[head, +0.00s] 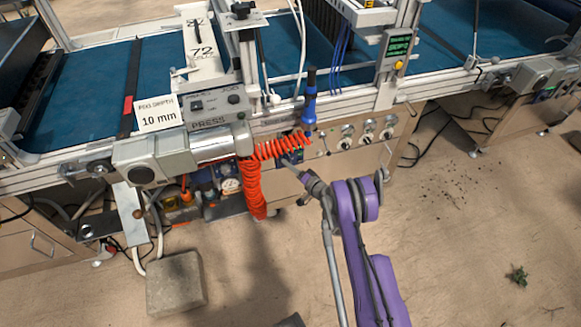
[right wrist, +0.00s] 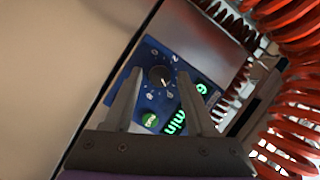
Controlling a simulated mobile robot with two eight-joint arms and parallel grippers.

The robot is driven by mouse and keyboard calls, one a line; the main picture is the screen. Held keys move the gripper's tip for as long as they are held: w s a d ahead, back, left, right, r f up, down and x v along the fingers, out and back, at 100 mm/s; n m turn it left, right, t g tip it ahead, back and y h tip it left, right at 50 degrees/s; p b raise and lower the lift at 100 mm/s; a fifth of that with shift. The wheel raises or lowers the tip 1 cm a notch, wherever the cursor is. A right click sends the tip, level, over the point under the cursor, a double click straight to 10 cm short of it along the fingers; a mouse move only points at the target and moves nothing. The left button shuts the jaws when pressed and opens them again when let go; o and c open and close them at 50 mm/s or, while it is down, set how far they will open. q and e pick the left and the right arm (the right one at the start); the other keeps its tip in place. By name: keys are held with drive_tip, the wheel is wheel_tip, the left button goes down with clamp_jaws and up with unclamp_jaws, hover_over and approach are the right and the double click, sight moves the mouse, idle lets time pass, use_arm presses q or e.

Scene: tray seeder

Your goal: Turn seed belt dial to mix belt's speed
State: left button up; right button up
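In the right wrist view a small black dial (right wrist: 160,76) with a white pointer sits on a blue panel (right wrist: 150,98). Beside it are green lit digits (right wrist: 187,108), which seem to read 6 and min, and a round green button (right wrist: 149,119). My right gripper (right wrist: 159,74) is open, its two fingers on either side of the dial in the picture; I cannot tell whether they touch it. In the head view my right gripper (head: 287,161) reaches the machine's front beside the orange coiled hose, and the dial is too small to make out. My left gripper is not in view.
The orange coiled hose (head: 254,190) hangs close left of my right gripper and also fills the right side of the right wrist view (right wrist: 290,95). White-rimmed knobs (head: 367,137) sit on the front panel to the right. A concrete block (head: 176,284) stands on the floor.

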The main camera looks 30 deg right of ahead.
drive_tip(key=shift+o, duration=0.3)
drive_tip(key=v, duration=1)
drive_tip(key=shift+s+p, duration=0.35)
drive_tip(key=shift+s, duration=0.05)
drive_tip(key=shift+r, duration=0.1)
